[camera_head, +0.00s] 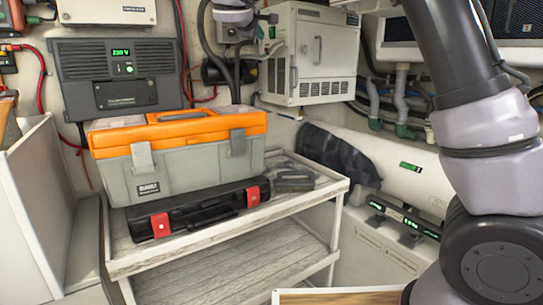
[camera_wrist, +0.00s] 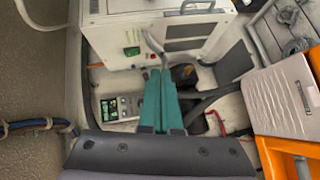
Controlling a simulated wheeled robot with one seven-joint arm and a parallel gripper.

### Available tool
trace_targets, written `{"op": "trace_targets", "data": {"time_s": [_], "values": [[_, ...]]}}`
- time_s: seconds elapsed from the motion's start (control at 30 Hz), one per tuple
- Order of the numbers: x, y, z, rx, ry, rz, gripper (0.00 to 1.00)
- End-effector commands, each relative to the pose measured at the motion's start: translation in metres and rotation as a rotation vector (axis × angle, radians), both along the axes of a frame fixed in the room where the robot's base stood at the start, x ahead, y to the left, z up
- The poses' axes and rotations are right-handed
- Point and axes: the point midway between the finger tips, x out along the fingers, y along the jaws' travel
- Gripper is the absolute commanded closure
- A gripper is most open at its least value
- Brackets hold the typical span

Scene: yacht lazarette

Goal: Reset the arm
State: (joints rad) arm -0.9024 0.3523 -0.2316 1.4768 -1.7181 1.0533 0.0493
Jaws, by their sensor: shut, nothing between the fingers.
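My gripper (camera_wrist: 160,74) shows in the wrist view as two teal fingers side by side, shut with nothing between them. The fingertips point toward the white wall cabinet (camera_wrist: 165,30), which also shows in the head view (camera_head: 312,55). In the head view my arm's large links rise along the right side and leave the picture at the top. The gripper's fingers cannot be made out clearly there.
An orange and grey toolbox (camera_head: 185,155) stands on a wooden-topped shelf unit (camera_head: 285,215), behind a black case (camera_head: 195,210). The toolbox's orange edge shows at right in the wrist view (camera_wrist: 285,150). Hoses and cables line the wall. A white cylinder (camera_head: 400,170) lies at right.

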Motion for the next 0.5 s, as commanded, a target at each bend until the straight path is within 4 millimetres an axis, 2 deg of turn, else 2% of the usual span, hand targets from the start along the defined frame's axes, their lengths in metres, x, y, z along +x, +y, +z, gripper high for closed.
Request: {"op": "trace_targets", "data": {"time_s": [0.17,0.33,0.43,0.5], "values": [[-0.008,-0.053,-0.006,0.095,0.07,-0.068,1.0],[-0.03,-0.118,-0.018,0.239,0.163,-0.159,1.0],[-0.058,-0.169,-0.03,0.37,0.234,-0.236,1.0],[-0.089,-0.209,-0.041,0.495,0.293,-0.304,1.0]]}}
